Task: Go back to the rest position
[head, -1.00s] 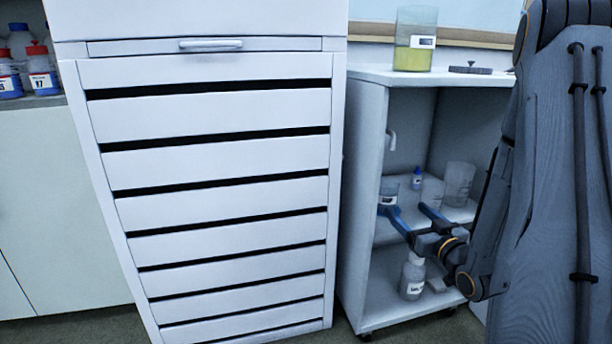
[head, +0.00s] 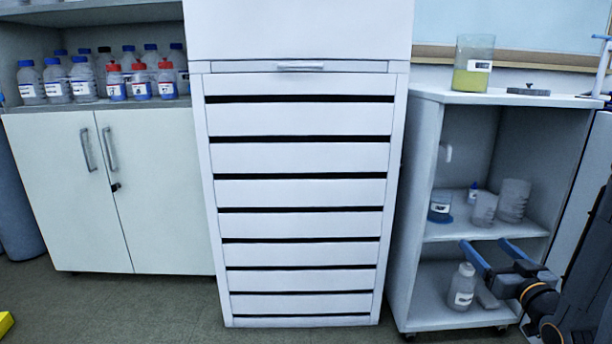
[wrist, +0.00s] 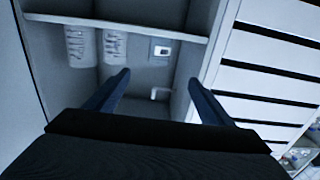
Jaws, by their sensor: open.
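My gripper (head: 492,254) is open and empty in front of the lower part of the open shelf cabinet (head: 417,215) at the right. Its two blue fingers are spread apart, and they also show in the wrist view (wrist: 155,98) with nothing between them. A white-capped bottle (head: 462,286) stands on the cabinet's bottom shelf, left of the gripper.
A white drawer stack (head: 298,195) stands in the middle. Several bottles (head: 85,80) line a shelf at left. The floor (head: 140,305) in front is mostly clear.

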